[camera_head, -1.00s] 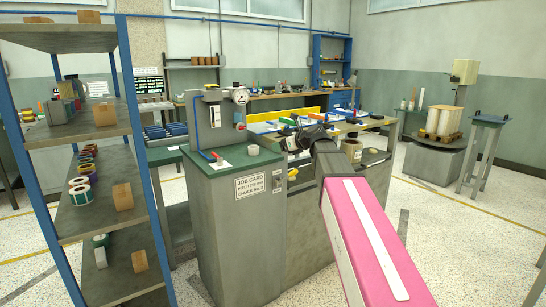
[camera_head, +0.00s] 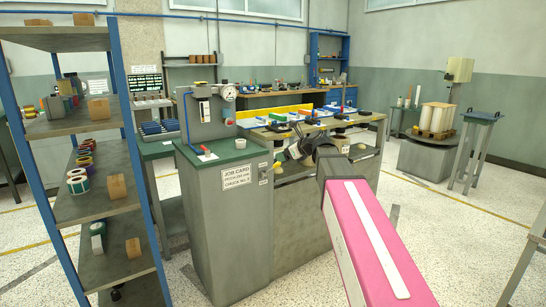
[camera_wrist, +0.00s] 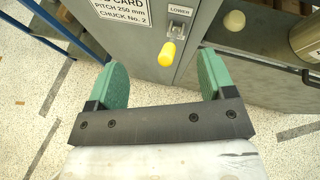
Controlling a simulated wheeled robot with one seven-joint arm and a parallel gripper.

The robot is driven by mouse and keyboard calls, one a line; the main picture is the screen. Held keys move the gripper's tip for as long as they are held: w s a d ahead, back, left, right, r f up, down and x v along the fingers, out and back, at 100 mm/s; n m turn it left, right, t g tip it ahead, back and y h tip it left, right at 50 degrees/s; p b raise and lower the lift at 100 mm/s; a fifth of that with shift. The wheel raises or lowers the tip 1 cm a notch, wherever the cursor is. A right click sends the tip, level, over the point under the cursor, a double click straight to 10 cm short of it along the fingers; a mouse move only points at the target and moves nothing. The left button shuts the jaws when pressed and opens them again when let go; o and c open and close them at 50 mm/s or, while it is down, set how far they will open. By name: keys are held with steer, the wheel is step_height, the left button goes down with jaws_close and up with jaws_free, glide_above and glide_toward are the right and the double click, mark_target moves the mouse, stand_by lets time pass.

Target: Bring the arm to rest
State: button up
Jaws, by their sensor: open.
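My gripper (camera_wrist: 162,78) shows in the wrist view with its two green pads wide apart and nothing between them. Beyond the pads stands the front of a grey cabinet with a yellow-tipped lever (camera_wrist: 168,53) beside a LOWER label. The lever appears between the pads in the picture; I cannot tell how far off it is. In the head view my pink arm reaches up from the lower right toward the bench, and its far end is mostly hidden behind the arm's dark joint.
The grey cabinet (camera_head: 225,220) with a green top and job card stands ahead, joined to a workbench (camera_head: 350,135). A blue-posted shelf (camera_head: 95,190) with boxes and rolls is close on the left. A turntable with a pallet load (camera_head: 435,118) stands at right. Speckled floor (camera_head: 455,230) is open at right.

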steer(key=s+d+f+n+g+h, duration=0.25)
steer(key=s+f+n, duration=0.3)
steer(key=f, duration=0.55)
steer(key=s+d+f+n+g+h, duration=0.1)
steer(key=s+d+f+n+h, duration=0.15)
steer(key=s+f+n, duration=0.6)
steer(key=s+d+f+n+g+h, duration=0.2)
steer(key=s+d+f+n, duration=0.2)
steer(key=f, duration=0.4)
steer(key=s+d+f+n+g+h, duration=0.2)
steer(key=s+d+f+n, duration=0.2)
steer(key=s+f+n, duration=0.2)
step_height(320, 180, down, 3)
steer(key=shift+s+d+f+g+h, duration=0.15)
steer(key=shift+s+d+g+h, duration=0.15)
steer(key=shift+s, duration=0.65)
steer(key=shift+c, duration=0.2)
